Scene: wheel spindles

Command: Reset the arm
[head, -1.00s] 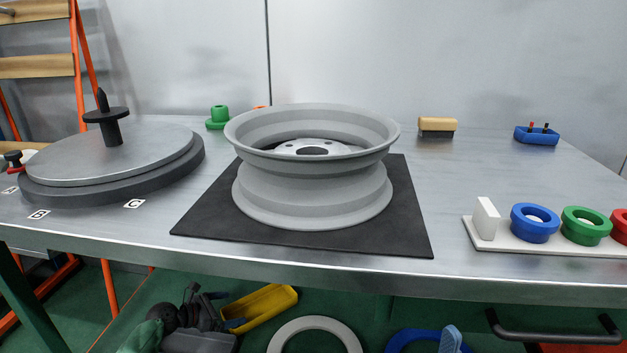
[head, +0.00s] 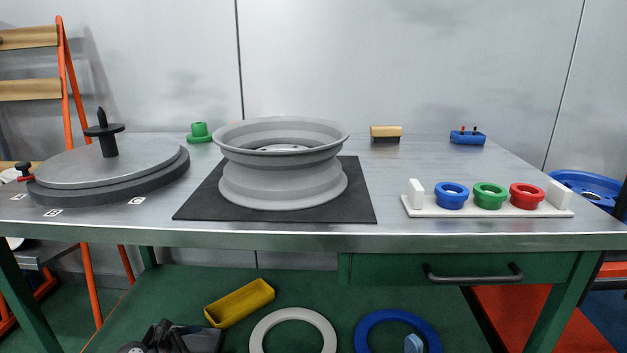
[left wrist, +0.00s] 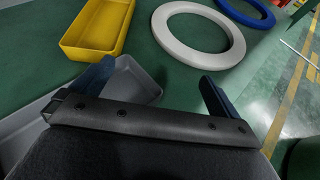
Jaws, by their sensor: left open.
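My left gripper (left wrist: 153,92) shows in the left wrist view, with its two dark fingers wide apart and nothing between them. It is over the lower green shelf, with a grey bin (left wrist: 142,80) partly hidden behind its left finger. A yellow bin (left wrist: 97,28) and a white ring (left wrist: 198,35) lie beyond the fingers.
A round turntable (head: 75,165) with a black spindle (head: 106,140) stands at the left. A white rack (head: 415,208) with blue, green and red rings is at the right. The table front edge (head: 300,235) overhangs the shelf.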

